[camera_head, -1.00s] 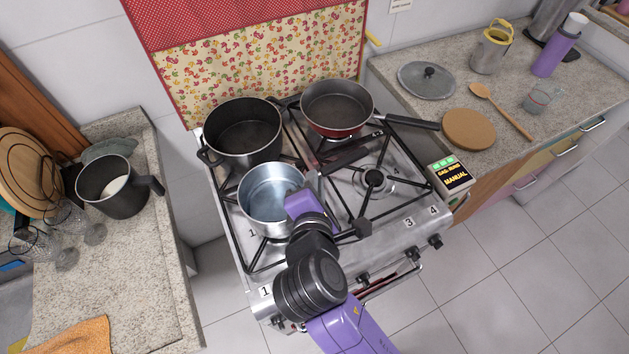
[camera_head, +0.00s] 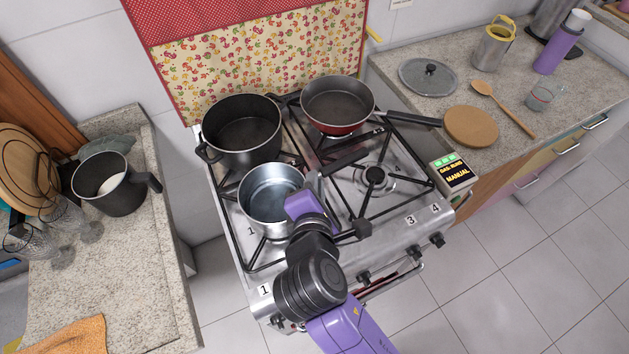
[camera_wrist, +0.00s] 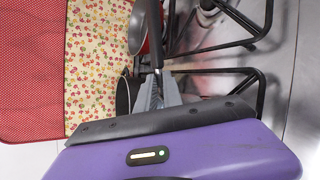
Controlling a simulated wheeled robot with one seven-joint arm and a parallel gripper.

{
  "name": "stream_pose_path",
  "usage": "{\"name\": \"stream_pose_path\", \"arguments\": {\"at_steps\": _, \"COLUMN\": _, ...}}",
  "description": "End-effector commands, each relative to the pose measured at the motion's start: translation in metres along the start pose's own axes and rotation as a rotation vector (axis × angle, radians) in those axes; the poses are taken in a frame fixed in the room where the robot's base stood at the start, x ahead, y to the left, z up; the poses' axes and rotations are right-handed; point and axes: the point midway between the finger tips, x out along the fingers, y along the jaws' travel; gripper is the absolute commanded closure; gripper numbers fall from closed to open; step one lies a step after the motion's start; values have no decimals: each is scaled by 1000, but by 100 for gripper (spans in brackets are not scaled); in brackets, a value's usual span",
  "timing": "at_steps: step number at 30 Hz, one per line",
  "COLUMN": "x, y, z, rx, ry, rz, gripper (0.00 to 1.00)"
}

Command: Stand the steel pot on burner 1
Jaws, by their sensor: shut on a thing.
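The steel pot (camera_head: 268,190) is upright over the front-left burner of the stove, beside the label 1 (camera_head: 250,231). The burner itself is hidden under the pot, and I cannot tell whether the pot's base touches the grate. Its dark handle (camera_head: 346,159) points right and back across the stove. My gripper (camera_head: 315,182) is at the pot's right side, shut on the handle close to the pot. In the wrist view my grey fingers (camera_wrist: 158,91) are closed around the dark handle (camera_wrist: 155,42).
A black pot (camera_head: 241,130) stands directly behind, on the back-left burner. A red pan (camera_head: 337,104) is on the back-right burner. The front-right burner (camera_head: 374,178) is bare.

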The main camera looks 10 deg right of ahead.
Motion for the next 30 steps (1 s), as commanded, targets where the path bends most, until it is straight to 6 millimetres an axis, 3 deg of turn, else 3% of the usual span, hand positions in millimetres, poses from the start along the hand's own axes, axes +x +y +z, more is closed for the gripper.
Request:
{"name": "stream_pose_path", "arguments": {"at_steps": 9, "x": 2, "y": -3, "z": -2, "rx": 2, "ry": -1, "rz": 3, "gripper": 100}}
{"name": "stream_pose_path", "arguments": {"at_steps": 10, "x": 2, "y": -2, "z": -2, "rx": 3, "ry": -1, "rz": 4, "gripper": 84}}
{"name": "stream_pose_path", "arguments": {"at_steps": 13, "x": 2, "y": -3, "z": -2, "rx": 2, "ry": -1, "rz": 3, "gripper": 64}}
{"name": "stream_pose_path", "arguments": {"at_steps": 23, "x": 1, "y": -5, "z": -3, "rx": -1, "ry": 1, "rz": -2, "gripper": 64}}
{"name": "stream_pose_path", "arguments": {"at_steps": 30, "x": -28, "y": -5, "z": -4, "rx": 0, "ry": 3, "rz": 1, "gripper": 64}}
